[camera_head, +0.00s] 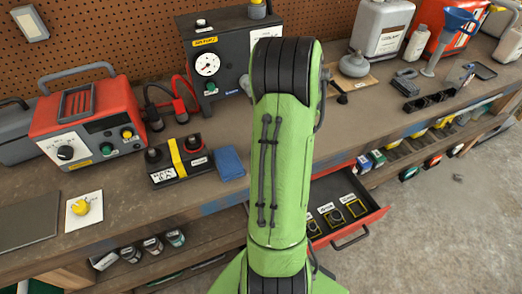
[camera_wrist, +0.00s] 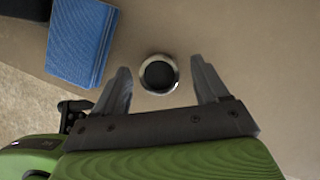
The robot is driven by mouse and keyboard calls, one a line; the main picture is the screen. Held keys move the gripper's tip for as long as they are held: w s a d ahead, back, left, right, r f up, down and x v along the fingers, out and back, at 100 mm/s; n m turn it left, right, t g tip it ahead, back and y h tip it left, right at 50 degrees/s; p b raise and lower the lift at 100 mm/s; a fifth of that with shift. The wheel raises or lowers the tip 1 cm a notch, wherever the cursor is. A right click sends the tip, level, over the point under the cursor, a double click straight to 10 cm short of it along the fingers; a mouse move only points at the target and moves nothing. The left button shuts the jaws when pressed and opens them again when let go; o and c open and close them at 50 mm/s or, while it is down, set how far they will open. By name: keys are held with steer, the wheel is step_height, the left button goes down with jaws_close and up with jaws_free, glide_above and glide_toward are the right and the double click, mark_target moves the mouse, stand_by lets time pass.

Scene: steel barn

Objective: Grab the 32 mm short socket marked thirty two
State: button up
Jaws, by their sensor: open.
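A round metal socket (camera_wrist: 158,74) with a bright rim and dark hollow middle stands on the brown bench top in the wrist view. No marking on it is readable. My gripper (camera_wrist: 160,67) is open, with one finger to the left of the socket and one to the right. Gaps show on both sides, and neither finger visibly touches it. The height between fingertips and socket is hard to judge. In the head view my green arm hides the gripper and the socket.
A blue cloth or pad (camera_wrist: 80,42) lies left of the socket; it also shows in the head view (camera_head: 229,163). A black battery-like box (camera_head: 180,163) and red charger (camera_head: 88,122) stand farther left. An open red drawer (camera_head: 372,216) with labelled slots juts out below the bench.

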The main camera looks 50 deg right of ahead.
steer(key=shift+r, duration=0.1)
steer(key=c, duration=1.3)
step_height(320, 180, up, 10)
steer(key=p, duration=0.3)
